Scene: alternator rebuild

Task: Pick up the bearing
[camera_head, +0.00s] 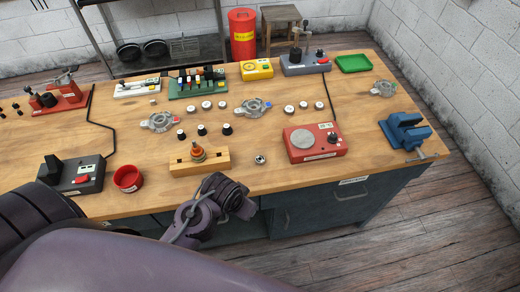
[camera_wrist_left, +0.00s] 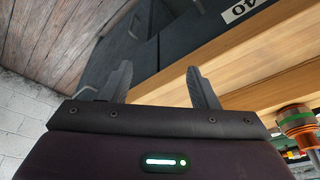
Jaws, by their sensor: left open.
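The bearing is probably the small metallic ring (camera_head: 260,159) lying flat on the bench near its front edge, between the wooden rotor block and the red device. My left gripper (camera_head: 228,192) is at the front edge of the bench, to the left of the ring and nearer the camera, apart from it. In the left wrist view its two fingers (camera_wrist_left: 160,86) are spread with nothing between them. The ring is not visible in the left wrist view. My right gripper does not show in either view.
A wooden block (camera_head: 183,168) holding a copper-coloured rotor (camera_head: 198,152) stands just behind my left gripper. A red device (camera_head: 314,143) is right of the ring. A red bowl (camera_head: 127,179) and a blue vise (camera_head: 405,132) stand farther out. Bench around the ring is clear.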

